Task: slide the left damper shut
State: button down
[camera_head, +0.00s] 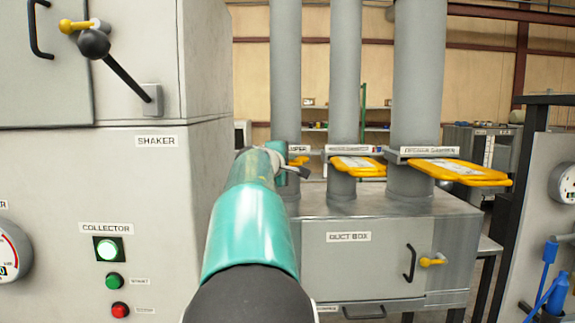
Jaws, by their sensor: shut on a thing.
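Three grey vertical ducts stand on the duct box (390,265), each with a damper. The left damper is on the leftmost duct (285,80), and a small piece of its yellow plate (298,160) shows just beyond my gripper. My gripper (301,170) is at that plate and shut on it; the fingers are small and partly hidden by my teal arm. The middle damper's yellow plate (358,166) and the right damper's yellow plate (455,171) stick out toward me. My arm hides much of the left damper and part of its label.
A grey shaker and collector cabinet (160,200) stands close on the left, with a black-knobbed lever (125,75) sticking out. A dark frame (515,200) with a gauge panel and blue tools stands at the right. The duct box door has a black handle (410,263).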

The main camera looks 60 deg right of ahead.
jog(key=c, duration=1.5)
grip_release()
jog(key=shift+d+f, duration=0.5)
jog(key=shift+f, duration=0.1)
jog(key=shift+d+f, duration=0.1)
jog(key=shift+d, duration=0.05)
jog(key=shift+w+a+r, duration=0.1)
jog(key=shift+a+r, duration=0.3)
jog(key=shift+r, duration=0.05)
jog(key=s+a+r, duration=0.1)
jog(key=a+r, duration=0.1)
jog(key=a, duration=1.1)
jog(key=shift+a+r, duration=0.2)
jog(key=shift+a, duration=0.05)
